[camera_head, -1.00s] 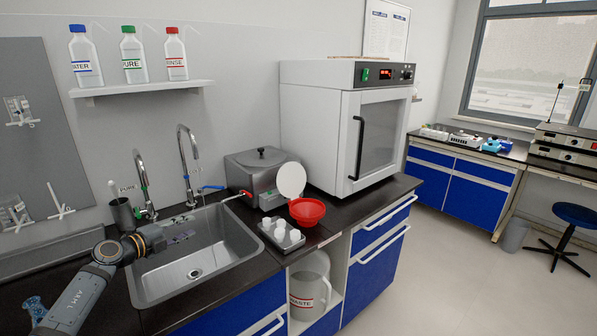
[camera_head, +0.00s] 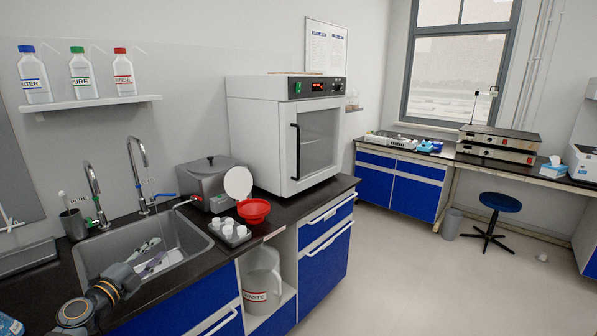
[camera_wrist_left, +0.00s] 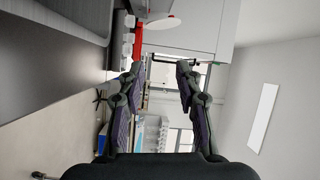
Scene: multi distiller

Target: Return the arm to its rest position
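My left arm comes in at the lower left of the head view. Its gripper (camera_head: 151,258) is over the sink (camera_head: 202,243), near the front rim. In the left wrist view the two fingers (camera_wrist_left: 158,70) stand wide apart with nothing between them. The wrist view is turned on its side, with the counter edge and white cups along the left. My right gripper is in neither view.
Two curved taps (camera_head: 139,165) rise behind the sink. Right of it are a tray of white cups (camera_head: 229,231), a red bowl (camera_head: 254,210), a grey bath (camera_head: 205,180) and a white oven (camera_head: 262,135). The floor (camera_head: 400,270) to the right is open.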

